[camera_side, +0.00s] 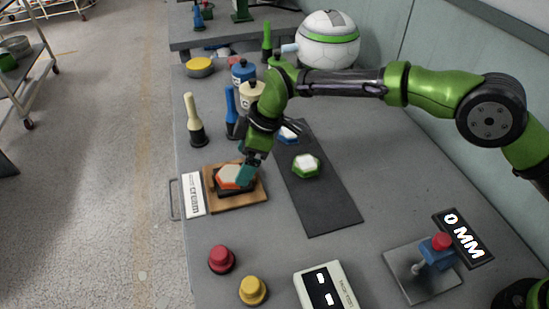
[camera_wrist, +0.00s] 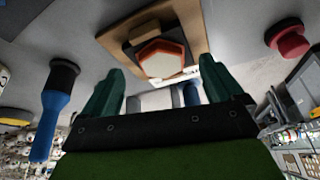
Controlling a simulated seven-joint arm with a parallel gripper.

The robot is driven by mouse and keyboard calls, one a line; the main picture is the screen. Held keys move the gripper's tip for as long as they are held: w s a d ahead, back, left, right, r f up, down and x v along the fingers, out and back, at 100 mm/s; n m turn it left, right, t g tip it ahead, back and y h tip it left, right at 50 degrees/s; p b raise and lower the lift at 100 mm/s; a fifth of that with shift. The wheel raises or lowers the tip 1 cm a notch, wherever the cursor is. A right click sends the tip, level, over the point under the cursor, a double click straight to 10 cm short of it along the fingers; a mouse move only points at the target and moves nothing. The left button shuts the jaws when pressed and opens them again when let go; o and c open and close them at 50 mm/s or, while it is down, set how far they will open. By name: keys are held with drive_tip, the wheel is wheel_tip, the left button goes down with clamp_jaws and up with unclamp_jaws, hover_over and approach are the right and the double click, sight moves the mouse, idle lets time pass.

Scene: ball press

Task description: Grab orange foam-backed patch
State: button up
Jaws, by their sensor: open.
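The orange foam-backed patch (camera_side: 228,177) has a pale top and an orange border. It sits in the dark recess of a wooden board (camera_side: 238,205) on the left of the table. In the wrist view the patch (camera_wrist: 162,58) shows as a hexagon with an orange rim, ahead of and between the fingers. My gripper (camera_side: 247,168) is at the patch's right side, with its teal fingers partly in front of the board. In the wrist view my gripper (camera_wrist: 160,85) has its fingers spread wide with nothing between them. Whether a finger touches the patch cannot be told.
A dark mat (camera_side: 325,205) with a green-edged patch (camera_side: 306,165) and a blue-edged patch (camera_side: 287,134) lies right of the board. Cream (camera_side: 195,122) and blue (camera_side: 231,112) handled tools stand behind. Red (camera_side: 222,259) and yellow (camera_side: 253,290) knobs stand in front.

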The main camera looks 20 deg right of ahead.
sight(231, 175)
drive_tip(key=x, duration=0.3)
drive_tip(key=shift+a+f, duration=0.1)
drive_tip(key=shift+c, duration=0.2)
drive_tip(key=c, duration=1.1)
